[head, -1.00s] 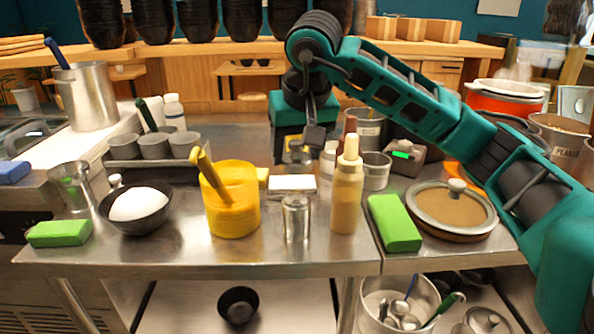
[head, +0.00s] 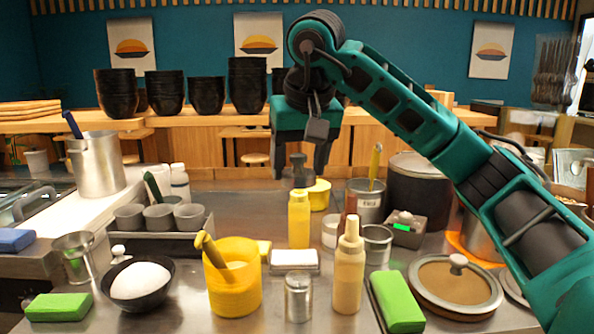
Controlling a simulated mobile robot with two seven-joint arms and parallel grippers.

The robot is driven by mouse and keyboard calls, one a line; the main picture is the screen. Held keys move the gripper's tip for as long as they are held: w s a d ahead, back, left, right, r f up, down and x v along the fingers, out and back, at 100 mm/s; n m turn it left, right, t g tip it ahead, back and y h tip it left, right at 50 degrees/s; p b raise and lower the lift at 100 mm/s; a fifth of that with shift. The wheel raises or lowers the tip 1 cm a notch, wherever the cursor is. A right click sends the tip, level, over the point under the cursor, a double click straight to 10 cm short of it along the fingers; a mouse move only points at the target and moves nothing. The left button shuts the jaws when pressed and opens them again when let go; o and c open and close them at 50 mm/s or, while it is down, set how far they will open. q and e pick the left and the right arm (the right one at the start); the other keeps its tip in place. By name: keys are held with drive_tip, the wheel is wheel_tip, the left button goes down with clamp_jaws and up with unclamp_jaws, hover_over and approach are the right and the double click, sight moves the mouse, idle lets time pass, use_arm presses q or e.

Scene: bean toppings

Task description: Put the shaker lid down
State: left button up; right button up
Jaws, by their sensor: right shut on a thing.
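My right gripper (head: 302,175) hangs from the teal arm, pointing down, high over the middle of the steel counter. Its fingers are around a small dark grey piece with a narrower top (head: 299,168), which looks like the shaker lid. The piece is in the air, above and behind a yellow bottle (head: 299,220) in the picture; the exact gap is hard to judge. A small metal shaker (head: 298,298) stands upright at the front of the counter, apart from the gripper. My left gripper is not in view.
A yellow tub (head: 233,290) and a tan squeeze bottle (head: 347,275) flank the shaker. A white block (head: 295,258) lies behind it. Green blocks (head: 397,302), a black bowl (head: 160,299), and a lidded pan (head: 455,285) crowd the front. Grey cups (head: 160,217) stand left.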

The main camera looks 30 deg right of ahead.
sight(298, 295)
drive_tip(key=a+f+p, duration=0.2)
drive_tip(key=a+f, duration=0.5)
drive_tip(key=a, duration=0.1)
wheel_tip(298, 295, down, 16)
drive_tip(key=shift+r+b, duration=0.25)
drive_tip(key=shift+b, duration=0.55)
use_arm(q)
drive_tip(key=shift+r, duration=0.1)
use_arm(e)
drive_tip(key=shift+f, duration=2.6)
drive_tip(key=shift+f+b, duration=0.15)
drive_tip(key=shift+b, duration=0.2)
drive_tip(key=o, duration=0.5)
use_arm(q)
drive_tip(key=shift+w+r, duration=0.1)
